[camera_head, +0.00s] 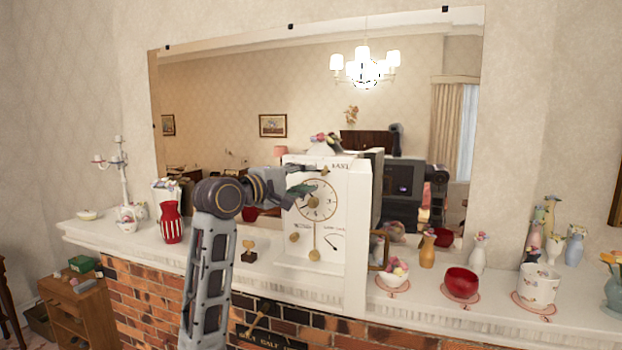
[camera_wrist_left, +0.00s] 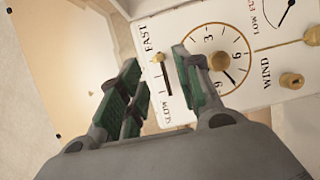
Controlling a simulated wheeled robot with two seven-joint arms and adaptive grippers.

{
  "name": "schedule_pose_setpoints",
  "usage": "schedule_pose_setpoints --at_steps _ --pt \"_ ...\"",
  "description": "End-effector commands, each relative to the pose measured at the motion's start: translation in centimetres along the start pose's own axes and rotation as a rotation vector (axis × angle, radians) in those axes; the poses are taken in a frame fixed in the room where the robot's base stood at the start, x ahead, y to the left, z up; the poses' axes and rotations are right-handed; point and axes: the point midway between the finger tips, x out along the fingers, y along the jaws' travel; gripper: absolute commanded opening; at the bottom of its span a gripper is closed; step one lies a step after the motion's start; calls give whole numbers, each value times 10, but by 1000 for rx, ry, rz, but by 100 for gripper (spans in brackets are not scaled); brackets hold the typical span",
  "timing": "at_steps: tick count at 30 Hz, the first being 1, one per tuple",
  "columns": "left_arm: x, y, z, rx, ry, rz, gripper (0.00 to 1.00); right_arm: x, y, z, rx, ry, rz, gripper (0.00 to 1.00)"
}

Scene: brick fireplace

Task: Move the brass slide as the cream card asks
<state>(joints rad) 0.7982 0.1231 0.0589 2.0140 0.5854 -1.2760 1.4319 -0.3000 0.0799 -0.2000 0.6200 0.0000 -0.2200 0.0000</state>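The white clock (camera_head: 354,215) stands on the mantel, with a round dial marked in numbers. The brass slide (camera_wrist_left: 159,60) sits in a dark slot (camera_wrist_left: 166,84) beside the dial, near the end lettered FAST; SLOW is lettered at the other end. In the head view the slide (camera_head: 325,170) shows small at the clock's top. My left gripper (camera_wrist_left: 164,72) is open, its green-padded fingers apart on either side of the slot. In the head view my left gripper (camera_head: 303,190) is in front of the clock face. I cannot make out a cream card. My right gripper is out of view.
A brass knob (camera_wrist_left: 291,81) and a brass pendulum (camera_head: 315,240) are on the clock's front. A red vase (camera_head: 171,222) stands left of my arm. A white flower bowl (camera_head: 393,276), an orange vase (camera_head: 427,250) and a red bowl (camera_head: 461,283) stand to the right.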

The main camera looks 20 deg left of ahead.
Motion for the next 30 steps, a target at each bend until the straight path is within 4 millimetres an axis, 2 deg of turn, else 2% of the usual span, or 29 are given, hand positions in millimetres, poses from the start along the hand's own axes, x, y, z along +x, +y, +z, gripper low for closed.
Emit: schedule_pose_setpoints --at_steps 6,12,30 --pt "-27 -1 0 1 1 -1 34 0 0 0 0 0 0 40" --pt "-43 -1 1 0 0 -1 34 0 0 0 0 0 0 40" --pt "-48 -1 1 1 0 -2 34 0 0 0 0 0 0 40"
